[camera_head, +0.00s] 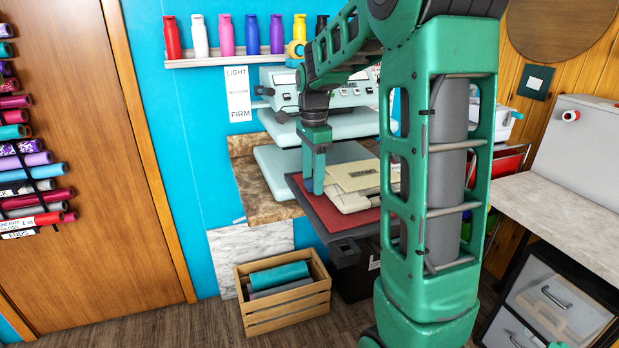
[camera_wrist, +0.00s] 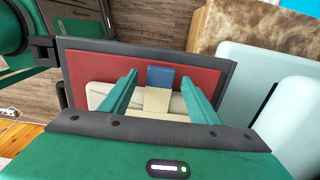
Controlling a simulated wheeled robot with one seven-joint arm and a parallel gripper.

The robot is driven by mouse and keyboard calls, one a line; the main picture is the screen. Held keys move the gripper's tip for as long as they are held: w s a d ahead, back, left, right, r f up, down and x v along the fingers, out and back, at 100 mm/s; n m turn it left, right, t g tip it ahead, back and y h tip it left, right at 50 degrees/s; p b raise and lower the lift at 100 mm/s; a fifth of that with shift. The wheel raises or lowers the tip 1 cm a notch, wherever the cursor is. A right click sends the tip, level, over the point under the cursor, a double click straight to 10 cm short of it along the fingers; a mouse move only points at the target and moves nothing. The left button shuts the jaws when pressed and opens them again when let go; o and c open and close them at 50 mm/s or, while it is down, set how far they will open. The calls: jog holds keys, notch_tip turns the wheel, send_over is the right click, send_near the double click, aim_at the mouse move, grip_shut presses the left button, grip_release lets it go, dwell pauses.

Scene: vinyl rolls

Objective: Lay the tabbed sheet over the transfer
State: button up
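A cream sheet (camera_head: 346,176) lies on a paler cream cloth item (camera_head: 348,201), which also shows in the wrist view (camera_wrist: 102,95). In the wrist view a cream strip (camera_wrist: 157,102) runs toward a blue tab (camera_wrist: 160,76) near the edge of the red pad (camera_wrist: 206,79). Dark marks on top, perhaps the transfer, are too small to make out. My gripper (camera_wrist: 158,77) is open, its two teal fingers on either side of the strip and tab, apart from them. In the head view my gripper (camera_head: 314,188) points down at the pad's left side; the tab is not clear there.
The red pad sits in a dark tray (camera_wrist: 62,68). A pale heat press (camera_head: 279,170) stands just behind on a brown stone counter (camera_head: 247,184). A wooden crate (camera_head: 288,316) with rolls stands on the floor below. A marble-topped bench (camera_head: 560,215) is at right.

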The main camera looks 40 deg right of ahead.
jog(key=shift+r, duration=0.1)
notch_tip(320, 180, up, 11)
jog(key=shift+f, duration=0.2)
dwell(0.7)
